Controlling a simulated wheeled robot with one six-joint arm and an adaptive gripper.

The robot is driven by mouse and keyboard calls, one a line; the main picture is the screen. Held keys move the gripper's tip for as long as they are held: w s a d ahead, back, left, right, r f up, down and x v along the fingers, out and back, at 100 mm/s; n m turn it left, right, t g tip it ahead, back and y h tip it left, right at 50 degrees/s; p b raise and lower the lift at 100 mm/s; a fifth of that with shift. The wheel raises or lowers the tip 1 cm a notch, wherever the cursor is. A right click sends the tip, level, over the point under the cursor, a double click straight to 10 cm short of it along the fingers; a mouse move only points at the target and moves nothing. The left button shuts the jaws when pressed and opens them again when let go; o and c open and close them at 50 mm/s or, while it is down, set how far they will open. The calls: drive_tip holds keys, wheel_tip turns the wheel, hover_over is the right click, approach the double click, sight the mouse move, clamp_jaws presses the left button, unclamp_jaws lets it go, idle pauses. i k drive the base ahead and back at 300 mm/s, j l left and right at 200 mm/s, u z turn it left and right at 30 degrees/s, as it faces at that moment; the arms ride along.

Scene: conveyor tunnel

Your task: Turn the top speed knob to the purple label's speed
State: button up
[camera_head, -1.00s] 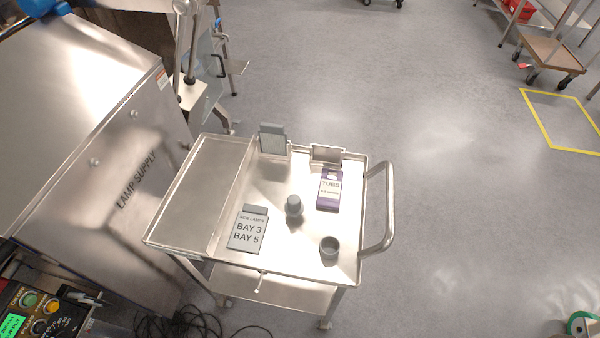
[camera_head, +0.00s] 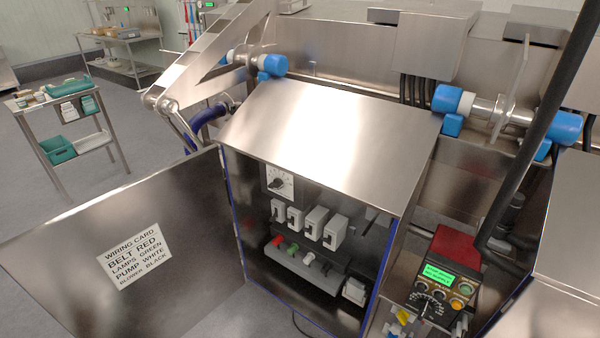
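A white square dial plate with a black knob (camera_head: 279,184) is mounted high inside the open cabinet (camera_head: 310,235). Its scale markings are too small to read. A black control panel (camera_head: 435,292) stands to the right, with a lit green screen (camera_head: 438,274), coloured buttons and another round knob with a pale scale (camera_head: 428,304). I cannot tell which of these is the top speed knob, nor read either setting. No purple label shows now. My gripper is not in view.
The cabinet door (camera_head: 130,260) stands open to the left, bearing a wiring card (camera_head: 134,257). Several grey switch blocks (camera_head: 310,220) and coloured plugs are inside. Blue-capped rollers (camera_head: 470,105) lie behind the sloped metal hood (camera_head: 330,125). A trolley (camera_head: 65,120) stands far left.

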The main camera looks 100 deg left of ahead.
sight(276, 182)
drive_tip(key=u, duration=2.75)
drive_tip(key=j, duration=0.05)
